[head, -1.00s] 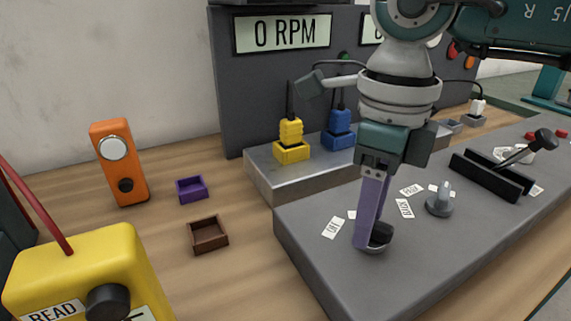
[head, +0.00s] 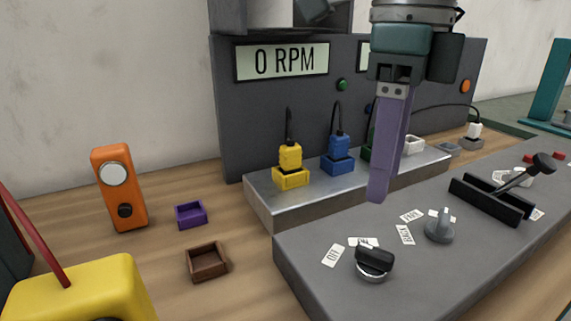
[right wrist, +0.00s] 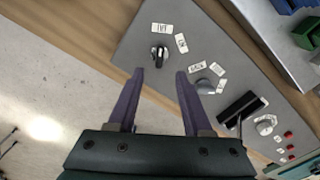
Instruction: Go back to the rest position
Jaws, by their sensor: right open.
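My right gripper (head: 380,195) hangs fingers down above the grey control panel (head: 310,262), with its purple fingers seen nearly edge-on in the head view. In the right wrist view my right gripper (right wrist: 160,74) shows its two fingers spread apart with nothing between them. A black knob with a silver base (head: 373,262) sits on the panel below the fingertips and apart from them. The knob also shows in the right wrist view (right wrist: 159,53), just beyond the fingertips. My left gripper is in neither view.
A smaller grey knob (head: 440,227) and a black lever (head: 540,165) stand on the panel to the right. Yellow (head: 290,165) and blue (head: 338,155) plugs stand on a metal block behind. An orange device (head: 119,188) and small purple (head: 191,215) and brown (head: 207,262) trays are left.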

